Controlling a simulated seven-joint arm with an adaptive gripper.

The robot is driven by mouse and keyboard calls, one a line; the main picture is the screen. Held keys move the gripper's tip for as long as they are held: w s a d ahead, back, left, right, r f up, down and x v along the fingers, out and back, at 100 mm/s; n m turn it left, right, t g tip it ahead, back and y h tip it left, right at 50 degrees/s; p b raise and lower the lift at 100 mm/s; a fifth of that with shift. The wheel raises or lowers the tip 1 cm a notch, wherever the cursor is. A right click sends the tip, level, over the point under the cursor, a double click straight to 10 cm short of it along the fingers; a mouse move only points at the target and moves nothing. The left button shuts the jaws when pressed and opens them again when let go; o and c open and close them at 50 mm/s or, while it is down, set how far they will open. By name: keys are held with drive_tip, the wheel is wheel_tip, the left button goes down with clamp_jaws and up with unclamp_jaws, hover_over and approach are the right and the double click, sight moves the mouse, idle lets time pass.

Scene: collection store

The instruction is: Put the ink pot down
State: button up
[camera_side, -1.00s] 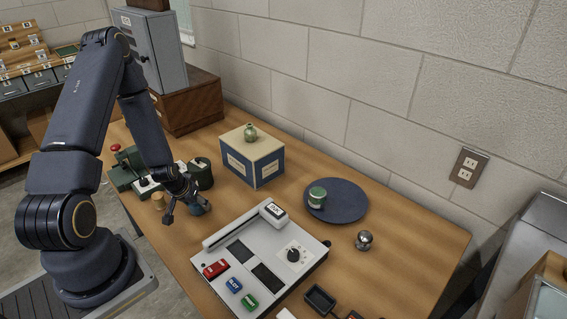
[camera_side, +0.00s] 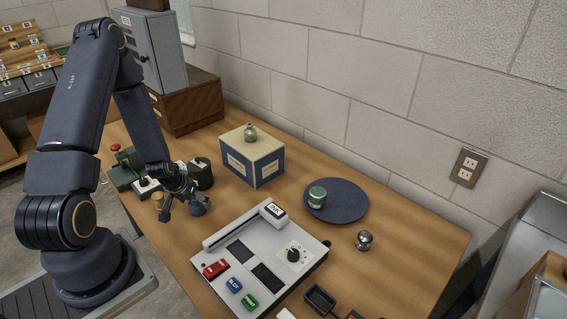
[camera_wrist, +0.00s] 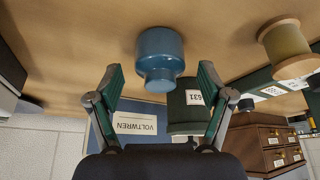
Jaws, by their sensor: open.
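The ink pot, taken here as the small blue pot (camera_side: 199,206), stands on the wooden table (camera_side: 400,245) left of the grey console. In the wrist view the blue pot (camera_wrist: 160,52) shows whole, with its narrower neck pointing down in the picture. My gripper (camera_side: 184,208) is open beside the pot. In the wrist view the fingers of my gripper (camera_wrist: 160,70) are spread wide, one to each side of the pot's neck, with gaps between. Nothing is held.
A wooden spool (camera_wrist: 285,45) and a dark green labelled canister (camera_wrist: 187,108) are close by. A blue and cream box (camera_side: 253,157) stands behind, and the grey console (camera_side: 262,257) is to the right. A dark blue plate (camera_side: 345,202) bears a green jar (camera_side: 317,195).

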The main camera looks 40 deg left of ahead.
drive_tip(key=w+d+r+m, duration=0.1)
drive_tip(key=d+r, duration=0.3)
drive_tip(key=r, duration=0.4)
drive_tip(key=d+r+m+t, duration=0.1)
drive_tip(key=d+r, duration=0.3)
drive_tip(key=r, duration=0.4)
drive_tip(key=w+d+r+m, duration=0.15)
drive_tip(key=d+r, duration=0.25)
drive_tip(key=r, duration=0.4)
drive_tip(key=s+d+r+m+h, duration=0.2)
drive_tip(key=s+d+r, duration=0.7)
drive_tip(key=s+r, duration=0.2)
drive_tip(key=shift+d+r, duration=0.2)
drive_tip(key=shift+d, duration=0.1)
drive_tip(key=shift+m, duration=0.25)
